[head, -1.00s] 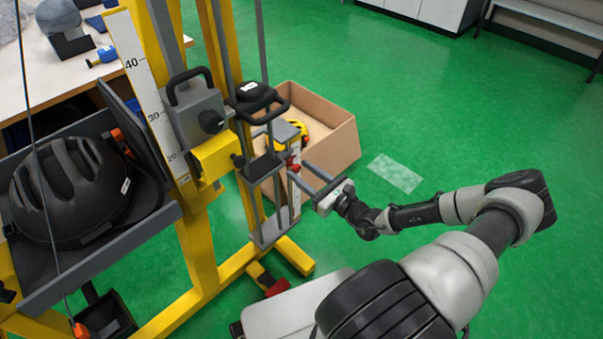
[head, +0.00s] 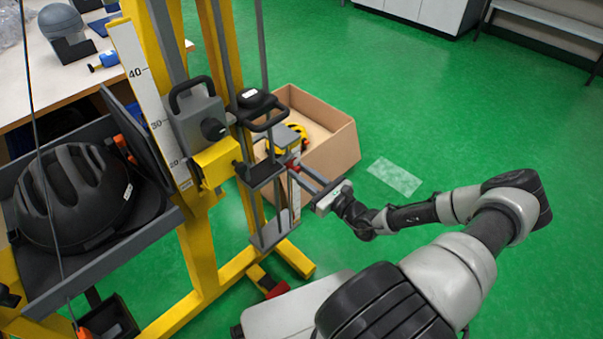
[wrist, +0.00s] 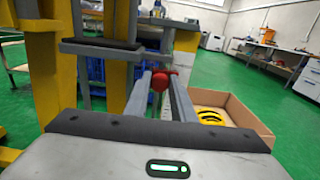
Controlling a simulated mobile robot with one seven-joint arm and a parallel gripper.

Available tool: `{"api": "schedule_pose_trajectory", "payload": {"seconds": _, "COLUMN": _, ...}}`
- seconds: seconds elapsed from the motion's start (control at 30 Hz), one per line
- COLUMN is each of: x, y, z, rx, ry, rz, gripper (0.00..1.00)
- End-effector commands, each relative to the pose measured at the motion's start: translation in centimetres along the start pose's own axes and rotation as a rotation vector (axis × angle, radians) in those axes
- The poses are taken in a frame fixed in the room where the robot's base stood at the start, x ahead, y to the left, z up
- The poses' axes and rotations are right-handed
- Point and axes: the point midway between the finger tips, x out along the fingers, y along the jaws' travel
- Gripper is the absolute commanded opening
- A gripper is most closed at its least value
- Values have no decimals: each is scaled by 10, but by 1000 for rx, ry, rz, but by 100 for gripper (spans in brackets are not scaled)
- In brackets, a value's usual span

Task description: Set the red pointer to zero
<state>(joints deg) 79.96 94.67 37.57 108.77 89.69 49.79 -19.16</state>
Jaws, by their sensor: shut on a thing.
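The red pointer (head: 293,164) is a small red piece on the yellow drop tower, beside a narrow white scale strip (head: 295,192). In the wrist view its round red knob (wrist: 160,82) sits between the tips of my two fingers. My gripper (head: 298,172) reaches in from the right and is shut on the pointer. The strip's marks near the pointer are too small to read, and my fingers partly cover it, so I cannot tell the pointer's reading.
The yellow tower (head: 205,235) carries a grey carriage (head: 197,118), a larger scale (head: 145,85) and a tray with a black helmet (head: 75,190). A cardboard box (head: 335,150) with a yellow helmet stands behind my gripper.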

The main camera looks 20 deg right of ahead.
Motion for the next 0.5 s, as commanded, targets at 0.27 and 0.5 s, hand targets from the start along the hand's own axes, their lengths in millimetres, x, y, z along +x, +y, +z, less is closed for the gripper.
{"api": "schedule_pose_trajectory", "payload": {"seconds": 0.27, "x": 0, "y": 0, "z": 19, "rx": -1, "ry": -3, "rz": 0, "gripper": 0}}
{"api": "schedule_pose_trajectory", "payload": {"seconds": 0.5, "x": 0, "y": 0, "z": 20, "rx": -1, "ry": -7, "rz": 0, "gripper": 34}}
